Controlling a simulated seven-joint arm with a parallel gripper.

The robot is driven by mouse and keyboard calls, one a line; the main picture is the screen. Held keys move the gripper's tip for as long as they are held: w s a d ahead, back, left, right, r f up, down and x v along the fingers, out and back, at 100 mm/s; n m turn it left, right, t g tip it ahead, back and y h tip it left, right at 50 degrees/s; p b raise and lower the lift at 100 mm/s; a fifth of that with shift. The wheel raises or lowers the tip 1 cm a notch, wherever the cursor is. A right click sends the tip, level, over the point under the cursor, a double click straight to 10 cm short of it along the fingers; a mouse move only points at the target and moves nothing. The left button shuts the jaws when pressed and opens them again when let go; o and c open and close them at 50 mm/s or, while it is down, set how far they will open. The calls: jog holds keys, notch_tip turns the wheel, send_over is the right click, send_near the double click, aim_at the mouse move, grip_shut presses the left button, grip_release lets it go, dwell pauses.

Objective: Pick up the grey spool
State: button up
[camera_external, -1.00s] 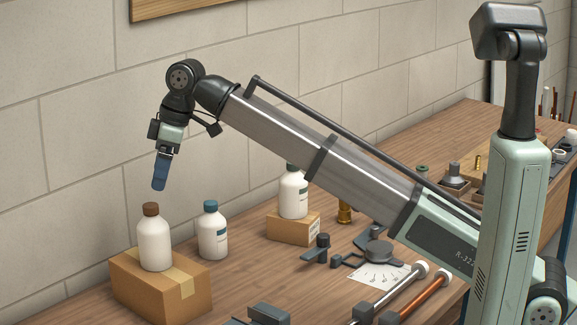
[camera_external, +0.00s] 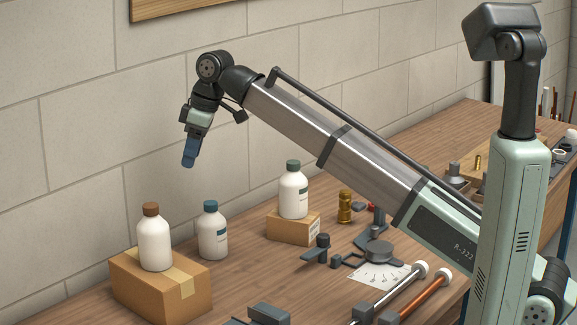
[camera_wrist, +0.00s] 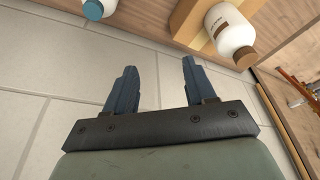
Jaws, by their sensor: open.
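A grey flanged piece (camera_external: 455,176), which looks like the grey spool, stands on the bench at the right, beyond my forearm. It is small and partly hidden, so I cannot be sure of it. My gripper (camera_external: 188,163) hangs in the air far to its left, in front of the wall and above the bottles. In the wrist view my gripper (camera_wrist: 159,65) has its two blue fingers spread apart with nothing between them. No spool shows in the wrist view.
A brown-capped bottle (camera_external: 155,240) stands on a cardboard box (camera_external: 125,287). A blue-capped bottle (camera_external: 213,233) is beside it, and a green-capped bottle (camera_external: 293,192) stands on a smaller box (camera_external: 285,228).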

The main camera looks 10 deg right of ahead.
jog(key=w+d+f+m+h, duration=0.1)
jog(key=w+d+f+m, duration=0.2)
jog(key=w+d, duration=0.9)
jog(key=w+d+f+m, duration=0.2)
jog(key=w+d+f, duration=0.2)
jog(key=w+d, duration=0.9)
jog(key=w+d+f+m+h, duration=0.1)
jog(key=w+d+f, duration=0.2)
jog(key=w+d, duration=0.65)
jog(key=w+d+f+m, duration=0.1)
jog(key=w+d+f, duration=0.2)
jog(key=w+d, duration=0.65)
jog(key=d+f+n, duration=0.1)
jog(key=f+n, duration=0.2)
jog(key=n, duration=0.1)
jog(key=d+f+n, duration=0.2)
jog(key=f+n, duration=0.2)
jog(key=d+f+n+h, duration=0.1)
jog(key=d+f+n, duration=0.1)
jog(key=f+n, duration=0.1)
jog(key=shift+s+d+f+n+g, duration=0.2)
jog(key=shift+s+n+g, duration=0.1)
jog(key=shift+s+n, duration=0.1)
jog(key=shift+w+d+f, duration=0.15)
jog(key=shift+f, duration=1.25)
jog(key=shift+w+d+f, duration=0.1)
jog(key=shift+w+f, duration=0.05)
jog(key=shift+f, duration=1.2)
